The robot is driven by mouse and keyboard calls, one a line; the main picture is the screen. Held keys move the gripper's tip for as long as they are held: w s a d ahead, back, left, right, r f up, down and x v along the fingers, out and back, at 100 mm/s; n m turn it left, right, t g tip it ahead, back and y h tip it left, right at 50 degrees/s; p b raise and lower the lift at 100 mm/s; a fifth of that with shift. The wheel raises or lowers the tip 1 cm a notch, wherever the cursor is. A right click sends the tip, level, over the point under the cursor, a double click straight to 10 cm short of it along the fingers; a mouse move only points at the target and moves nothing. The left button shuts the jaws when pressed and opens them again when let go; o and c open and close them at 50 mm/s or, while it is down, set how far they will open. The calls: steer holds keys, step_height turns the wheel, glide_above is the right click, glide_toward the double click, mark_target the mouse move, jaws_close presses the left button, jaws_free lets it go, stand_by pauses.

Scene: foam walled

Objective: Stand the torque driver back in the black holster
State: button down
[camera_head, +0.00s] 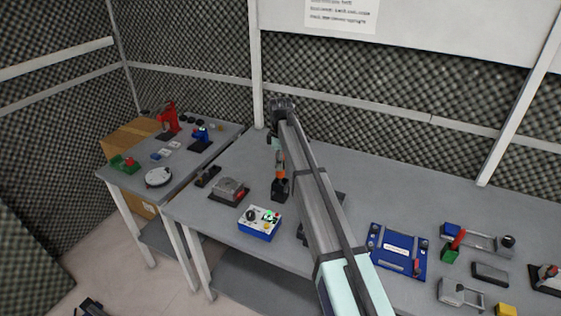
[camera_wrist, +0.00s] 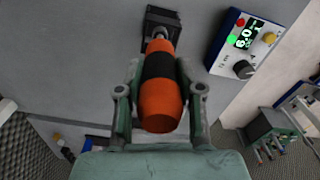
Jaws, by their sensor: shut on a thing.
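The torque driver (camera_wrist: 160,103) has an orange handle with a black band. My gripper (camera_wrist: 160,75) is shut on its handle, one finger on each side. In the head view the driver's orange part (camera_head: 281,174) shows below my gripper (camera_head: 279,153), roughly upright. The black holster (camera_head: 280,191) stands on the grey bench right under it. In the wrist view the holster (camera_wrist: 163,20) lies just beyond the driver's far end, in line with it. The metal tip is at the holster's opening; I cannot tell how deep it sits.
A blue and white control box (camera_head: 260,222) with a lit green display stands close in front of the holster. A grey device on a dark base (camera_head: 229,190) is to the left. A blue tray (camera_head: 398,250) and several fixtures lie to the right, beyond my arm.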

steer(key=shift+f+b, duration=0.65)
steer(key=shift+f, duration=1.7)
steer(key=c, duration=0.7)
jaws_free()
steer(key=shift+o, duration=0.2)
step_height(320, 180, up, 12)
